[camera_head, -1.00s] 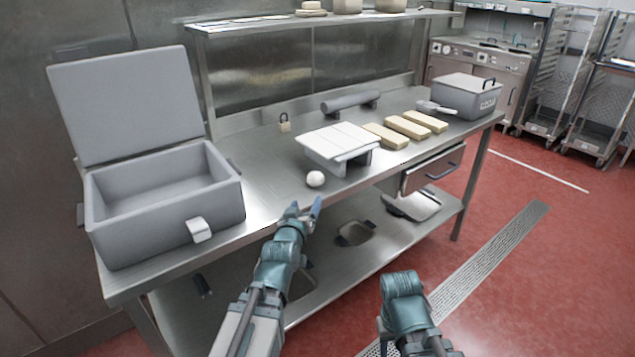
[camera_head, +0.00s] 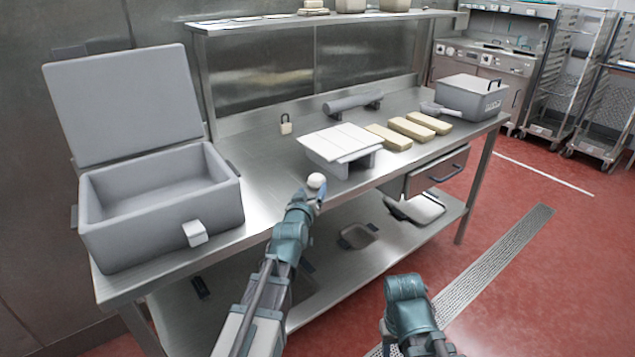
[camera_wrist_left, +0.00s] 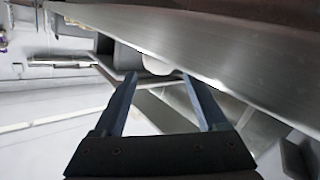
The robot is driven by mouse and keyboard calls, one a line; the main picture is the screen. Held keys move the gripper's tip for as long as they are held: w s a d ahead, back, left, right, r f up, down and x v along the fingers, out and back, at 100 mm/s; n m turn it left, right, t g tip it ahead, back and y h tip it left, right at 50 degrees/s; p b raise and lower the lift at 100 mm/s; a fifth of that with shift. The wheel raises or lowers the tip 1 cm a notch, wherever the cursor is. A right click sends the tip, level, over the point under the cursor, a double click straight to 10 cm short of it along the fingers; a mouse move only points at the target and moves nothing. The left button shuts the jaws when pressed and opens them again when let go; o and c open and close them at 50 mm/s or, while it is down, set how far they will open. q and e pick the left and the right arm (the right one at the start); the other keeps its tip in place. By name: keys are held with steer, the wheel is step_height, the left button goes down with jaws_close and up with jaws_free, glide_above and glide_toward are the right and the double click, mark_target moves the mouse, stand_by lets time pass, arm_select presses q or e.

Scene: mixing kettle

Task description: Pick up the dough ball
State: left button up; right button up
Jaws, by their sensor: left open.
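The dough ball (camera_head: 316,180) is a small white ball on the steel table, near its front edge and in front of a white-topped stand. My left gripper (camera_head: 311,198) is open and just in front of the ball, on its near side. In the left wrist view the open fingers (camera_wrist_left: 160,85) point toward the table edge, and the pale ball (camera_wrist_left: 157,67) shows partly between and beyond the tips. I see no contact with it. My right arm shows at the bottom right of the head view, but its fingers cannot be made out.
An open grey box (camera_head: 160,205) stands on the table's left. The white-topped stand (camera_head: 341,142) is just behind the ball. Several tan blocks (camera_head: 411,128), a grey roller (camera_head: 352,102), a padlock (camera_head: 286,124) and a lidded grey container (camera_head: 470,97) stand farther back and right.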

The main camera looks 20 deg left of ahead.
mark_target(314, 183)
arm_select(q)
steer(key=w, duration=0.5)
steer(key=shift+w+a+f, duration=0.15)
steer(key=shift+a+f, duration=0.15)
steer(key=shift+r, duration=0.1)
arm_select(e)
steer(key=shift+w+f, duration=0.2)
steer(key=shift+w, duration=0.3)
arm_select(q)
steer(key=c, duration=1.1)
arm_select(e)
steer(key=shift+r, duration=0.1)
